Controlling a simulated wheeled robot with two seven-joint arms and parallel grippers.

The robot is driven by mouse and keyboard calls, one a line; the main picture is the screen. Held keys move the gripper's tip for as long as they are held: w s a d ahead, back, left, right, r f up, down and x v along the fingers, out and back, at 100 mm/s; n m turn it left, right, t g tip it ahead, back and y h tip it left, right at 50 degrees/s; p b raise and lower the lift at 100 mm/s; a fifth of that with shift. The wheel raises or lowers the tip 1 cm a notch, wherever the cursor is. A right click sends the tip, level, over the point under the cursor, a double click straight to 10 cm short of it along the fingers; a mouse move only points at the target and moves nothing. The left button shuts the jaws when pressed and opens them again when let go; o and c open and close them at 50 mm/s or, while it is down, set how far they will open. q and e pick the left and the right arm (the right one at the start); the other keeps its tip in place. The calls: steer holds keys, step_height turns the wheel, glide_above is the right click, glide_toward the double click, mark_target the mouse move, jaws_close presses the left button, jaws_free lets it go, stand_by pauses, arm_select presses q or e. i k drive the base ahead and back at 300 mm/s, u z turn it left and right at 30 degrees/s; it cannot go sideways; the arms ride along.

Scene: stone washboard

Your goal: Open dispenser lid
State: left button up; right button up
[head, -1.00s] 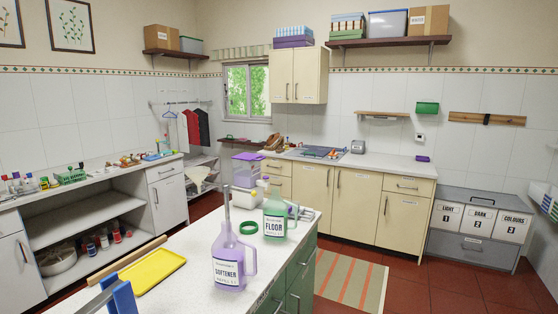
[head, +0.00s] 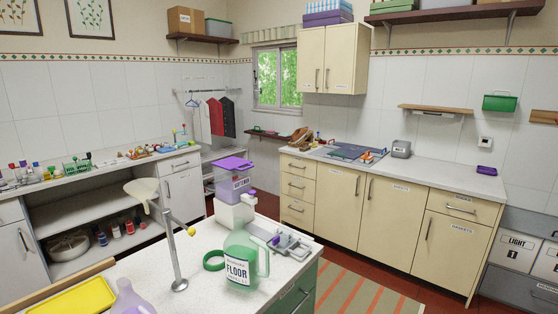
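A dispenser stands on the island counter, with a see-through purple box (head: 228,183) above a white lower body (head: 234,213). I take this to be the task's dispenser. Its flat purple lid (head: 234,163) lies across the top and looks shut. The green FLOOR bottle (head: 239,258) stands in front of the dispenser's lower part. Neither of my grippers shows in the head view.
A metal post (head: 177,250) with a pale funnel-like head (head: 143,191) stands left of the dispenser. A green ring (head: 213,260), yellow tray (head: 75,300) and purple bottle (head: 130,298) are on the island counter (head: 200,285). Beige cabinets (head: 390,210) line the back.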

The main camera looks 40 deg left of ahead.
mark_target(232, 163)
steer(key=i, duration=3.8)
steer(key=u, duration=3.75)
